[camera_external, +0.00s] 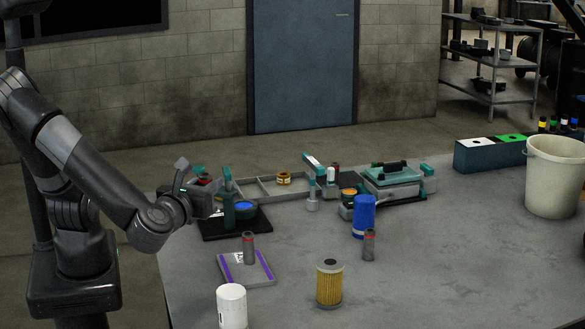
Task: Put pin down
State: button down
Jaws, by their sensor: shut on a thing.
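My gripper (216,204) is at the left part of the workbench, above or in front of a black mat (236,226). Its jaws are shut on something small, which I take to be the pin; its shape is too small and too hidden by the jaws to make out. A teal upright part (228,188) shows right at the jaws, and I cannot tell if it belongs to the gripper or stands behind it. A blue-topped round part (245,208) sits on the mat just right of the jaws.
A grey cylinder with a red band (249,249) stands on a purple-edged plate (259,274); another (369,245) stands near a blue cylinder (363,216). A yellow filter (329,283) and white canister (232,306) stand in front. A divided tray (262,188) lies behind. The right front bench is clear.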

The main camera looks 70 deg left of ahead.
aim_at(246, 243)
notch_tip(246, 243, down, 8)
jog(key=s, duration=0.3)
jog(key=shift+g, duration=0.3)
jog(key=w+a+f, duration=0.1)
jog(key=w+f, duration=0.1)
jog(key=w, duration=0.1)
jog(key=w+a+f, duration=0.2)
jog(key=w+f, duration=0.1)
jog(key=w, duration=0.1)
jog(key=w+a+f, duration=0.2)
jog(key=w, duration=0.1)
jog(key=shift+w+f, duration=0.15)
jog(key=shift+w, duration=0.1)
jog(key=shift+f, duration=2)
jog(key=c, duration=1.2)
grip_release()
jog(key=shift+d, duration=0.1)
